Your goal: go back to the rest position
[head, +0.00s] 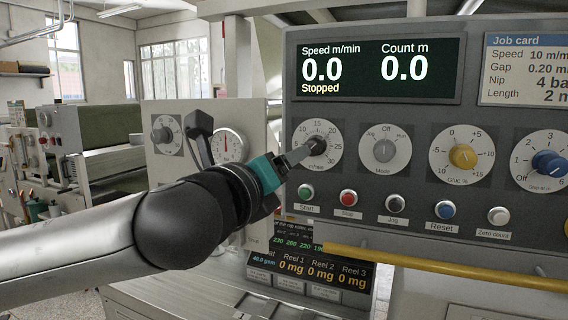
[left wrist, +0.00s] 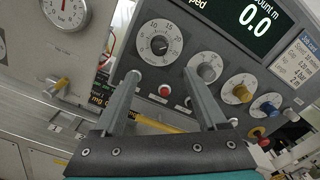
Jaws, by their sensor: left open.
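My left gripper (head: 300,154) reaches in from the left in the head view, in front of the control panel (head: 420,118). Its fingers overlap the left part of the speed dial (head: 323,160) there. In the left wrist view the gripper (left wrist: 161,76) is open, with nothing between its fingers. The speed dial and its dark knob (left wrist: 159,44) lie beyond the fingertips, apparently apart from them. The display (head: 378,69) reads speed 0.0, count 0.0 and Stopped. My right gripper is not in view.
Mode knob (head: 384,150), yellow knob (head: 462,156) and blue knob (head: 546,162) sit right of the speed dial. A row of buttons, including red Stop (head: 348,197), runs below. A yellow bar (head: 450,267) crosses under the panel. A round gauge (head: 229,147) stands left, behind my arm.

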